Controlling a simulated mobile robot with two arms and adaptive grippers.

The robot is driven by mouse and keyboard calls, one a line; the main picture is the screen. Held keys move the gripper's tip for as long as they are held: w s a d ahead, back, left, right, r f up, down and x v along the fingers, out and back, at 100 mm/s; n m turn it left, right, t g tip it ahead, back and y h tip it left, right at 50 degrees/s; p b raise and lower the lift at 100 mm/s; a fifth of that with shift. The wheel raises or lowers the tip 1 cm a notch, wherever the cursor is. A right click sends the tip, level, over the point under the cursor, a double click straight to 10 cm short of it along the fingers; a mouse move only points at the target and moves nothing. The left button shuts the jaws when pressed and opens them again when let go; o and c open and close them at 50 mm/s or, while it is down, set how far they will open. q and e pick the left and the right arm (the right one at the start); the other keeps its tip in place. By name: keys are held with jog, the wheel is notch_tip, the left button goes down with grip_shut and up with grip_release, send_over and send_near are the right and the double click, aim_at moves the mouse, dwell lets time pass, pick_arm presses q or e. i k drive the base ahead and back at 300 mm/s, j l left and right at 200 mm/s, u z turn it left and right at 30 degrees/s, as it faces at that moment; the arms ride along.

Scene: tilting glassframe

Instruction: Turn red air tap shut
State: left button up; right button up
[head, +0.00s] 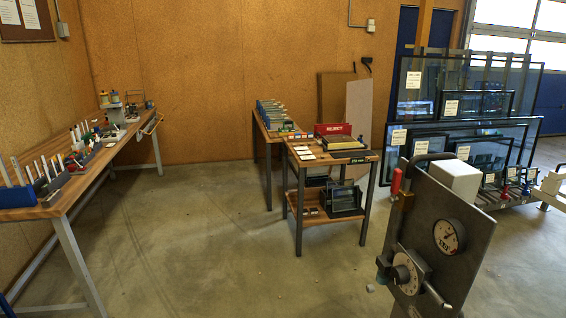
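A dark grey upright panel (470,215) stands close by at the lower right. At its upper left edge is a small tap with a red handle (396,181) standing upright above a brass-coloured body (404,201). This looks like the red air tap; its valve position cannot be told. A round white-faced gauge (449,237) is on the panel, with a pale dial knob (404,276) and a metal lever (437,296) lower down. Neither of my grippers shows, and nothing touches the red handle.
A white box (455,180) sits behind the panel's top. A two-level wooden cart (331,160) stands mid-room. A long workbench (62,203) with tools runs along the left wall. Framed glass panes (420,78) stand in a rack at right. The central floor (190,235) is clear.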

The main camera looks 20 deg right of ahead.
aim_at(397, 176)
jog(key=i+j+u, duration=0.1)
jog(key=i+u, duration=0.15)
jog(key=i, duration=1)
jog(key=i+z, duration=0.35)
jog(key=i+j+z, duration=0.15)
jog(key=z, duration=0.2)
jog(key=i+j+z, duration=0.35)
jog(key=k+l, duration=0.1)
